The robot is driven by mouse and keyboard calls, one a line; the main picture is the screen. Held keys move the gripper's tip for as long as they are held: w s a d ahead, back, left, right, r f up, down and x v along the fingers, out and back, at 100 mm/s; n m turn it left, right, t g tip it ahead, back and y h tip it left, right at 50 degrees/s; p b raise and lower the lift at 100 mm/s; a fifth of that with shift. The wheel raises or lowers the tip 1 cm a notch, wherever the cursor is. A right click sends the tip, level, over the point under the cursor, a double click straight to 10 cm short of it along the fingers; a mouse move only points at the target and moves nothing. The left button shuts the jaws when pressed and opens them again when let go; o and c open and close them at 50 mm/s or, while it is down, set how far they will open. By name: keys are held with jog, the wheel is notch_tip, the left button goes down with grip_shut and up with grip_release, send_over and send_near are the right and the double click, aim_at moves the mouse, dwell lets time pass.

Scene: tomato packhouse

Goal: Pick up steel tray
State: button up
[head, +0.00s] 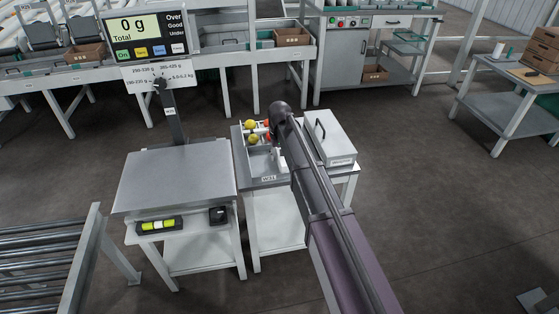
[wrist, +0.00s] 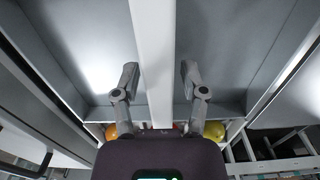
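The steel tray (head: 242,156) sits on a small grey table behind my arm in the head view. Yellow and orange-red tomatoes lie in its far compartments. In the wrist view, I look down into the grey tray (wrist: 82,40), and a pale upright divider (wrist: 152,60) runs through its middle. My gripper (wrist: 159,78) is open, with one finger on each side of the divider. A gap shows between each finger and the divider. In the head view, my arm hides my fingers and the right part of the tray.
A steel scale platform (head: 178,175) stands left of the tray, its display (head: 133,28) reading 0 g. A lidded metal box (head: 333,148) with a black handle stands close on the right. A roller conveyor (head: 40,250) is at the lower left.

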grip_shut()
jog(key=shift+r, duration=0.2)
notch_tip(320, 180, up, 10)
jog(key=p, duration=1)
jog(key=shift+f, duration=0.15)
dwell(0.8)
